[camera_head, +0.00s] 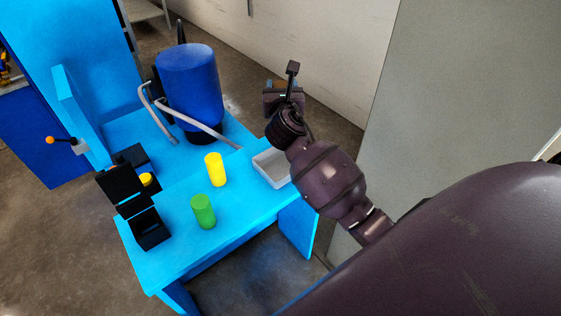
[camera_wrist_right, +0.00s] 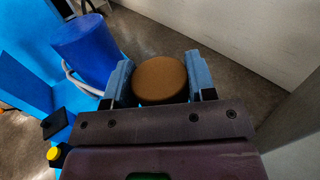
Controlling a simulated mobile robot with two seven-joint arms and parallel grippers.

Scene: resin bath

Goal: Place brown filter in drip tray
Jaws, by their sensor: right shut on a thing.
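The brown filter (camera_wrist_right: 160,79) shows in the right wrist view as a round brown top between two blue-padded fingers. My right gripper (camera_wrist_right: 160,80) is shut on it. In the head view my right gripper (camera_head: 284,92) is raised above the back right of the blue table, and the filter is hidden there. The drip tray (camera_head: 272,170) is a shallow light-grey tray at the table's right edge, below and slightly left of the gripper in the picture. My arm partly covers its right side. The left gripper is not in view.
A yellow cylinder (camera_head: 215,170) and a green cylinder (camera_head: 203,212) stand on the blue table (camera_head: 185,262). A blue tank (camera_head: 190,85) with grey hoses stands at the back. A black holder (camera_head: 150,228) and a yellow piece (camera_head: 146,179) are at the left.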

